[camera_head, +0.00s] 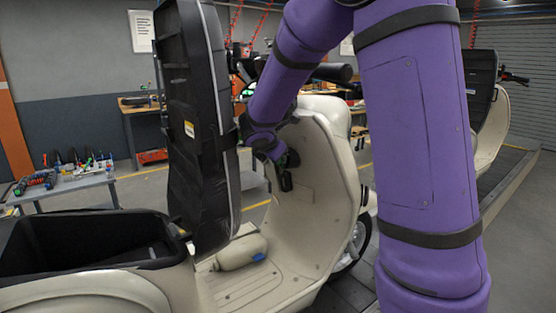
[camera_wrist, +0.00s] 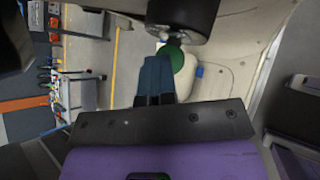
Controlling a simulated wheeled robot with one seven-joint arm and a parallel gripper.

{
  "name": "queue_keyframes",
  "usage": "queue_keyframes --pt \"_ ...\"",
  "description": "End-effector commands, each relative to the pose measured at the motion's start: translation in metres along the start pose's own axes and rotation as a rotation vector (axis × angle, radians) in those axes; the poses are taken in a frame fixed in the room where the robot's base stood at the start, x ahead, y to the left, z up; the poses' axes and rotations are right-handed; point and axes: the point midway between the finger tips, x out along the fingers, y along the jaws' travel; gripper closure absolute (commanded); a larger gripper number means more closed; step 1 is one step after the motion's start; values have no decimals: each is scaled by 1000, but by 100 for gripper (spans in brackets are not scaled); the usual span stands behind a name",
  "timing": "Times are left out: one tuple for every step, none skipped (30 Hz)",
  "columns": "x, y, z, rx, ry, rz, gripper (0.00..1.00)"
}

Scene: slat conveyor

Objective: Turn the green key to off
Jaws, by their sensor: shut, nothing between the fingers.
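The green key (camera_wrist: 177,59) shows in the wrist view as a small round green head below a dark cylindrical lock (camera_wrist: 184,14). My gripper (camera_wrist: 160,62) is shut and empty, its fingertips right beside the green head at its left. I cannot tell whether they touch it. In the head view my gripper (camera_head: 286,180) is at the inner side of the cream scooter's front shield (camera_head: 322,200). There my arm hides the key and most of the lock.
The scooter's black seat (camera_head: 190,125) stands upright, close left of my forearm, above an open black storage bin (camera_head: 85,245). A beige canister (camera_head: 240,252) lies on the footboard. A tool table (camera_head: 70,190) stands at the left. Another scooter (camera_head: 490,120) is behind at right.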

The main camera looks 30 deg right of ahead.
Motion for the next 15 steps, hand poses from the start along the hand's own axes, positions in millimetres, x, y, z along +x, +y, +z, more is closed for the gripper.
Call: queue_keyframes --pt "2 -2 -2 -3 3 -5 100" --pt "2 -2 -3 -3 3 -5 100" --pt "2 -2 -3 -3 3 -5 100" --pt "3 -2 -3 -3 3 -5 100" --pt "3 -2 -3 -3 4 -6 100" --pt "3 -2 -4 -3 4 -6 100" --pt "3 -2 -4 -3 4 -6 100" --pt "3 -3 -4 -3 4 -6 100" --pt "4 -3 -4 -4 4 -6 100" --pt "4 -3 -4 -4 4 -6 100" --pt "4 -3 -5 -4 4 -7 100" --pt "4 -3 -5 -4 4 -7 100" --pt "4 -3 -5 -4 4 -7 100" --pt "5 -3 -5 -4 4 -7 100" --pt "5 -3 -6 -4 5 -7 100"
